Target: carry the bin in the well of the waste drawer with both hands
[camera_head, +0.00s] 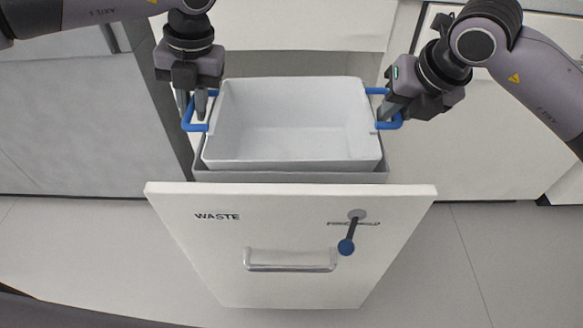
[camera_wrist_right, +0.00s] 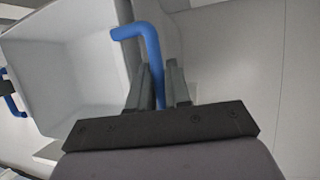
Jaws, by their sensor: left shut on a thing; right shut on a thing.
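The white bin (camera_head: 292,163) is empty and sits upright in the grey well (camera_head: 290,176) of the open waste drawer (camera_head: 290,245). Its rim stands above the well's edge. A blue handle sticks out on each side. My left gripper (camera_head: 202,112) is shut on the left blue handle (camera_head: 187,120). My right gripper (camera_head: 384,110) is shut on the right blue handle (camera_head: 397,123). In the right wrist view the right handle (camera_wrist_right: 147,45) passes between the fingers, and the bin (camera_wrist_right: 60,60) is to the left. The bin's underside is hidden.
The drawer front carries the word WASTE, a silver bar handle (camera_head: 290,261) and a blue-knobbed lever (camera_head: 347,246). A grey cabinet front (camera_head: 75,125) stands at the left and white cabinet fronts (camera_head: 490,150) at the right. The floor in front (camera_head: 500,260) is clear.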

